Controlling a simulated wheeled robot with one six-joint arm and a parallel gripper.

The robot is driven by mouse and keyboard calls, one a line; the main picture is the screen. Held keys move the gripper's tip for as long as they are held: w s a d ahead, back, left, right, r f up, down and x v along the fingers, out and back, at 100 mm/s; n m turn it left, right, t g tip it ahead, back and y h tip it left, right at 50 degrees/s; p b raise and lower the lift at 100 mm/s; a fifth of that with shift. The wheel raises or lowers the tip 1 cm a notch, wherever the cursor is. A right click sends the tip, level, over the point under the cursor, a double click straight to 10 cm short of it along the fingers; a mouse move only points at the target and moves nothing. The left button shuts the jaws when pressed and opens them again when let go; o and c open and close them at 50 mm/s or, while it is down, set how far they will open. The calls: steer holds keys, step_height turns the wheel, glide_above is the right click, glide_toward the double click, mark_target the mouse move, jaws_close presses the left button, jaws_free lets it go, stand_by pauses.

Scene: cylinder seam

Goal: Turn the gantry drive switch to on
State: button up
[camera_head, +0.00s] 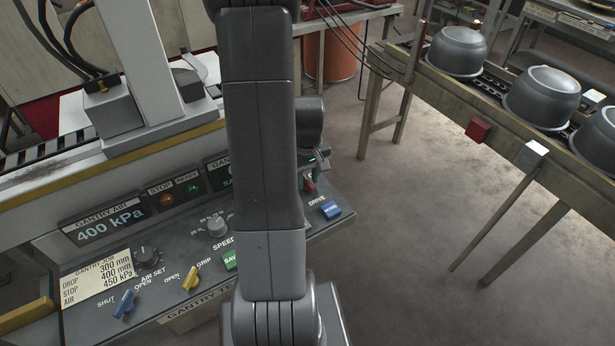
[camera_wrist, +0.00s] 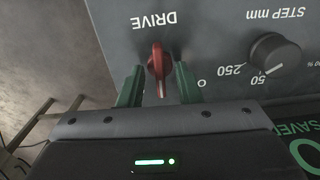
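The gantry drive switch (camera_wrist: 157,60) is a red knob on the grey control panel, beside the word DRIVE, which appears upside down in the wrist view. Its pale pointer line points down in that view, towards my gripper. A small O mark is printed to its lower right; any other mark is hidden. My gripper (camera_wrist: 159,76) is open, with one green finger on each side of the knob and a visible gap on both sides. In the head view the red switch (camera_head: 309,183) shows just below my gripper (camera_head: 316,170), partly hidden by my arm.
Blue (camera_head: 124,303) and yellow (camera_head: 190,278) switches sit further left. A conveyor with metal pots (camera_head: 541,96) stands right, across open floor.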

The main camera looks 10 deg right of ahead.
jaws_close()
steer(key=m+b, duration=0.2)
steer(key=m, duration=0.1)
steer(key=shift+f+m, duration=0.1)
steer(key=shift+m, duration=0.3)
steer(key=shift+m+b, duration=0.65)
steer(key=shift+m, duration=1.55)
jaws_free()
steer(key=shift+r, duration=0.2)
